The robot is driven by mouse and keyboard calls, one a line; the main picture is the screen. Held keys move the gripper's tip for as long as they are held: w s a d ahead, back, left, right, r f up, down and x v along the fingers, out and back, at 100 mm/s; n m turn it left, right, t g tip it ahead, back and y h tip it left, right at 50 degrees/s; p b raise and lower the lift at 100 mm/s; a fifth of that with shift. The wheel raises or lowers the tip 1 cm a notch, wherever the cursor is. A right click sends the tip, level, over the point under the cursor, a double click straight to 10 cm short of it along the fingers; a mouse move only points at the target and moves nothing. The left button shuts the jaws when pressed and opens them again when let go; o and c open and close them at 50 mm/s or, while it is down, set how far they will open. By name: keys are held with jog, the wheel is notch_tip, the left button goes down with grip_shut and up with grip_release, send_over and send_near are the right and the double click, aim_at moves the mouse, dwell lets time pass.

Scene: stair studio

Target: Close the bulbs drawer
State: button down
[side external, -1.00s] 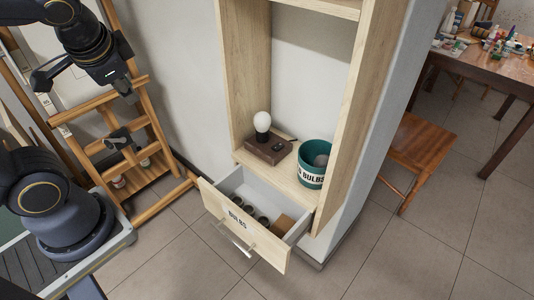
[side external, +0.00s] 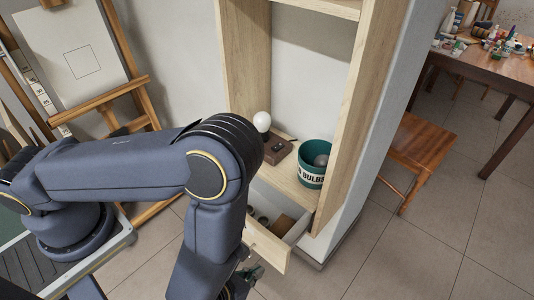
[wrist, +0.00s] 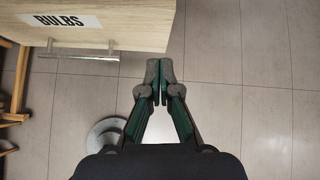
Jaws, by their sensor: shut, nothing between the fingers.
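The bulbs drawer (side external: 266,243) stands pulled out at the bottom of the wooden cabinet, partly hidden by my arm in the side view. In the wrist view its pale wooden front (wrist: 130,22) carries a BULBS label (wrist: 63,21) and a bar handle (wrist: 80,56). My gripper (wrist: 158,88) is shut and empty, in front of the drawer's right end in the wrist view, with floor seen around its fingertips. In the side view my gripper (side external: 244,276) is low by the drawer front, mostly hidden behind my arm.
Above the drawer, a shelf bears a white bulb (side external: 262,121) on a wooden base and a green BULBS pot (side external: 315,165). The cabinet's right side panel (side external: 345,130) rises beside the drawer. An easel (side external: 75,60) stands left. Tiled floor (side external: 390,255) is clear right of the cabinet.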

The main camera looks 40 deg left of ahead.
jog(key=s+a+f+m, duration=0.1)
jog(key=s+f, duration=0.2)
jog(key=s, duration=0.1)
send_near(278, 261)
jog(key=shift+g, duration=0.3)
jog(key=x, duration=0.5)
jog(key=shift+w+f, duration=0.25)
jog(key=shift+f, duration=0.05)
jog(key=shift+w, duration=0.35)
jog(key=shift+w, duration=0.1)
